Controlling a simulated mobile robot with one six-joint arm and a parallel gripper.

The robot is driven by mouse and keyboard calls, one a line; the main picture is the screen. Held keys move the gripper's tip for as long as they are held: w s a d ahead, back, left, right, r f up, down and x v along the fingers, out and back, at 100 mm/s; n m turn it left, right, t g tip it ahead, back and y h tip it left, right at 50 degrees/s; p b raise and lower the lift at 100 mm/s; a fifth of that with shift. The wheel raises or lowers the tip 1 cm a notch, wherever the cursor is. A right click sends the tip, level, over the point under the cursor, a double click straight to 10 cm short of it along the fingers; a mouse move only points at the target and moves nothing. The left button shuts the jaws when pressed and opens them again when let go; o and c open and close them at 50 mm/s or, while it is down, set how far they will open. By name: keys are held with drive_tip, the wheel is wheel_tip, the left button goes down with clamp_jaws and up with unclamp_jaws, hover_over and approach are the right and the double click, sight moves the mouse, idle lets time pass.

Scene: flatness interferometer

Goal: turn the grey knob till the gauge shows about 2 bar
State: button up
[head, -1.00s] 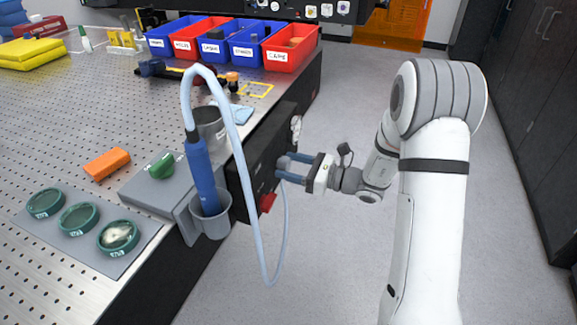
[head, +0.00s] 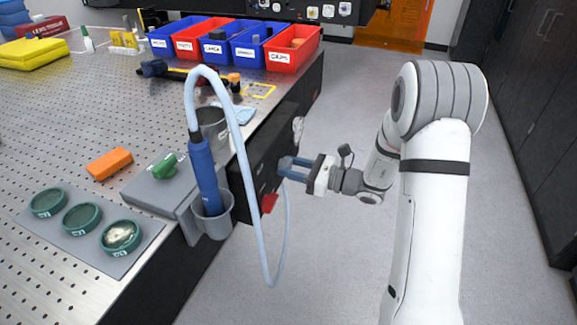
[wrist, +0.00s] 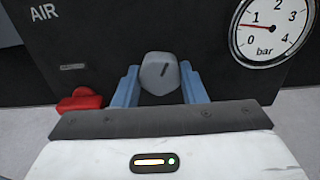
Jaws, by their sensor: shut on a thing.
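The grey knob (wrist: 160,73) sits on the black panel (wrist: 105,40) straight ahead in the wrist view, its dark mark line tilted slightly right of upright. My gripper (wrist: 159,84) is shut on it, one blue finger on each side. The round white gauge (wrist: 268,48) is at the upper right, and its red needle points left, a little below the 1 mark. In the head view, my gripper (head: 286,167) reaches the panel on the bench's side from the right, and its fingers hide the knob there. The gauge (head: 298,129) shows edge-on.
A red handle (wrist: 80,100) is left of the knob, below the AIR label. A pale hose (head: 264,258) hangs in front of the panel from a blue tool (head: 206,178) in a grey holder (head: 220,218). The floor right of the bench is clear.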

drive_tip(key=shift+w+d+r+m+p, duration=0.15)
drive_tip(key=shift+d+r+m+p, duration=0.1)
drive_tip(key=shift+m+p, duration=1.15)
drive_tip(key=shift+p, duration=0.45)
drive_tip(key=m+p, duration=0.2)
drive_tip(key=p, duration=0.1)
drive_tip(key=shift+f+m, duration=0.1)
drive_tip(key=shift+m, duration=0.3)
drive_tip(key=o, duration=0.8)
drive_tip(key=shift+f, duration=0.15)
drive_tip(key=shift+o, duration=0.9)
drive_tip(key=v, duration=0.7)
drive_tip(key=shift+s+d, duration=0.2)
drive_tip(key=shift+d, duration=0.1)
